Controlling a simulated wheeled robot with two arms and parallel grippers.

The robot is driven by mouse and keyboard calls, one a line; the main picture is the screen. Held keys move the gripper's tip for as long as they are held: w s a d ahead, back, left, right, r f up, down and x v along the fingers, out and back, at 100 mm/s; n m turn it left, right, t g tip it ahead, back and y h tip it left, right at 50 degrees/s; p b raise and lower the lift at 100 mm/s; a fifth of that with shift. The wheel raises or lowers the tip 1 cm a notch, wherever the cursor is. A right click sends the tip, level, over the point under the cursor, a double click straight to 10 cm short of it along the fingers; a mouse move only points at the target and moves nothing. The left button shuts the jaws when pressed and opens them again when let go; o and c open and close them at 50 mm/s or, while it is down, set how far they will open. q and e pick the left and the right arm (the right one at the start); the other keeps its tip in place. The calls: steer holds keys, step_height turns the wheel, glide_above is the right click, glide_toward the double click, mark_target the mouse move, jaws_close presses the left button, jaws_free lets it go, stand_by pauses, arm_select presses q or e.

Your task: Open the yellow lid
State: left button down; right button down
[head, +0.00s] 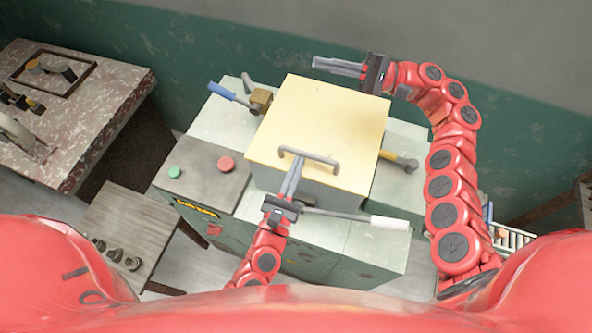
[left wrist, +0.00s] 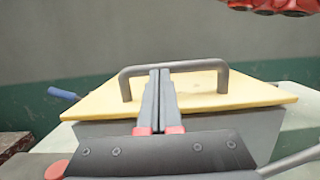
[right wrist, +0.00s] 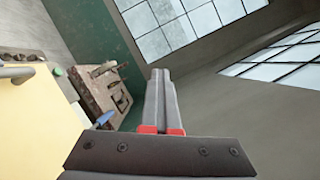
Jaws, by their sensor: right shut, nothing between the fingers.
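The yellow lid (head: 330,118) lies flat on a grey box (left wrist: 262,128), looking closed. Its grey bar handle (head: 312,155) stands up near the front edge; it also shows in the left wrist view (left wrist: 200,66). My left gripper (head: 297,163) is at the handle's left part, its fingers together. In the left wrist view (left wrist: 160,75) the fingertips overlap the handle bar; I cannot tell whether they touch it. The bar runs across both fingers, not visibly between them.
A blue-handled lever (head: 222,91) sticks out left of the lid, and a yellow-ended tool (head: 405,160) lies at its right. A white-handled rod (head: 388,222) extends in front. A panel with a red button (head: 226,164) and green button (head: 174,172) is at left.

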steer(key=c, duration=0.8)
jaws_free()
